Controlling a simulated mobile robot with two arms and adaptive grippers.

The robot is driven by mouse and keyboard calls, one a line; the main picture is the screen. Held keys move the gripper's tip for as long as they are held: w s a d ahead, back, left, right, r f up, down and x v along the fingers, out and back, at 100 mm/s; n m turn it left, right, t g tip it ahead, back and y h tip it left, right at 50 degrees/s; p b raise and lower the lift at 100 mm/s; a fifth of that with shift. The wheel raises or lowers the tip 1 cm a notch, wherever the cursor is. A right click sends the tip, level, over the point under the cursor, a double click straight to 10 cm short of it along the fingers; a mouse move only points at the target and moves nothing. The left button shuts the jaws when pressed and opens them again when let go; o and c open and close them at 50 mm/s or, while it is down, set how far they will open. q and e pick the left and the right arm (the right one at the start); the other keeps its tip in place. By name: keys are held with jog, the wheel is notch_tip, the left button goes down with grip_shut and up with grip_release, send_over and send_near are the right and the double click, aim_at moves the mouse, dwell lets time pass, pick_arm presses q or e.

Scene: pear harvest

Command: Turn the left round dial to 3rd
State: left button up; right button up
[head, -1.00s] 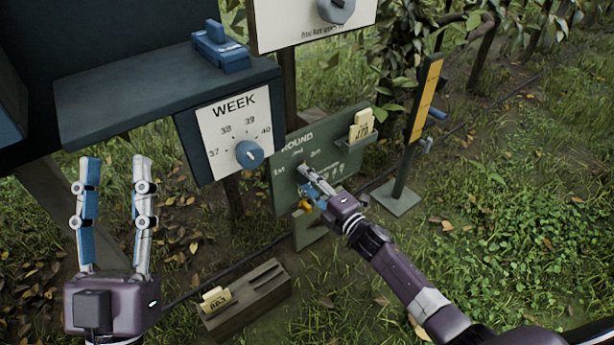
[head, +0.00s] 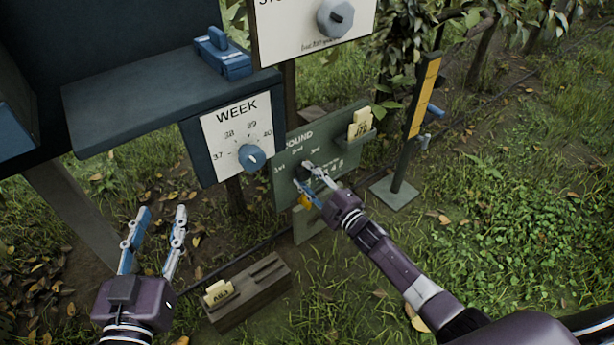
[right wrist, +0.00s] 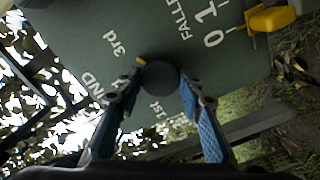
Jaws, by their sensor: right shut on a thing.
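The green ROUND board (head: 285,165) has a dark round dial (head: 303,171) with labels 1st, 2nd and 3rd above it. In the right wrist view the dark dial (right wrist: 160,78) sits between the fingertips, and its small yellow mark (right wrist: 140,60) points toward the 3rd label (right wrist: 115,42). The 2nd label is hidden behind a finger there. My right gripper (head: 312,180) is shut on the dial; it also shows in the right wrist view (right wrist: 162,88). My left gripper (head: 163,210) is open and empty, low at the left, away from the board.
A WEEK panel (head: 211,158) with a blue knob (head: 251,157) stands left of the board under a dark shelf (head: 150,95). A white panel with a grey knob (head: 335,17) is above. A wooden card holder (head: 255,300) lies below. A yellow-marked post (head: 422,100) stands right.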

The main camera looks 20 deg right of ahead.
jog(key=o, duration=1.1)
jog(key=shift+o, duration=0.2)
jog(key=v, duration=1.2)
jog(key=shift+r, duration=0.1)
